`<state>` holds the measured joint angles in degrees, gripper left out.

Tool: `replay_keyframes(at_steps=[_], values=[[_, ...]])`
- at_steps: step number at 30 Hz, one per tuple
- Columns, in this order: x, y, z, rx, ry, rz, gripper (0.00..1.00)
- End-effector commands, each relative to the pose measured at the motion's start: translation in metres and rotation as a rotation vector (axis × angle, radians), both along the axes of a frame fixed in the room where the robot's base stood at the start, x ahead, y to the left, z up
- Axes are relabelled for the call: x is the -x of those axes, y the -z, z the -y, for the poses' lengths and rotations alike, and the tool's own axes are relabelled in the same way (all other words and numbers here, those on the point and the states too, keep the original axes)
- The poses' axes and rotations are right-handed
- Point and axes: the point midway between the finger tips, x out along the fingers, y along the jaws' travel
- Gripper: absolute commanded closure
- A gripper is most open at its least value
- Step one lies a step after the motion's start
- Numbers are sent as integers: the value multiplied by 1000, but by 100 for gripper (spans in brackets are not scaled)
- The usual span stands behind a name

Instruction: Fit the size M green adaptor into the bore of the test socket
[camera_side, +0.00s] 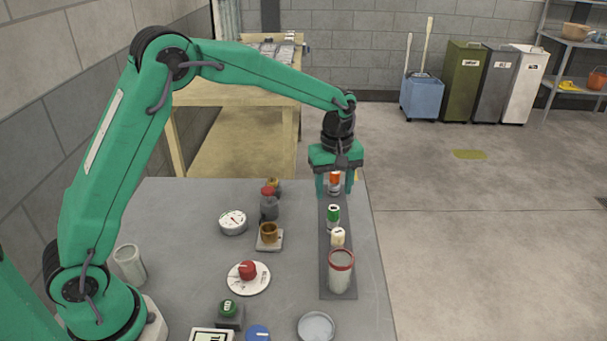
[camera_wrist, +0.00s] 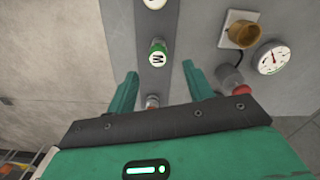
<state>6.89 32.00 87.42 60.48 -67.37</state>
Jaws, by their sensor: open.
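The green adaptor (camera_side: 333,214) stands upright on a dark strip, its green top marked M in the wrist view (camera_wrist: 158,56). My gripper (camera_side: 335,192) is open with nothing held, at the far end of the strip, beyond the green adaptor in the side view. In the wrist view my gripper's fingers (camera_wrist: 160,74) are spread below the M top in the picture. A brass cup on a pale square plate (camera_side: 269,235), seemingly the test socket, stands left of the strip; it also shows in the wrist view (camera_wrist: 239,34). Its bore is hard to make out.
An orange-topped piece (camera_side: 335,178) shows between my fingers. A cream-topped piece (camera_side: 338,237) and a red-rimmed canister (camera_side: 341,274) stand nearer on the dark strip (camera_side: 325,282). A dial gauge (camera_side: 233,222) and a red-topped grey piece (camera_side: 268,207) stand near the brass cup.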

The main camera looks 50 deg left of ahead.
Motion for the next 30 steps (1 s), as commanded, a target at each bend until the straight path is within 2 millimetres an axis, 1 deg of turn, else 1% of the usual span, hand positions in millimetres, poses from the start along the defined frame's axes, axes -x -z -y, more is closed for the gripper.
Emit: replay_keyframes(at_steps=[8,16,25,30], values=[[-1,5,1,-1,-5,-4,48],[-1,26,0,-1,-4,-3,48],[-1,31,0,-1,-4,-3,48],[-2,46,0,-1,-4,-5,48]])
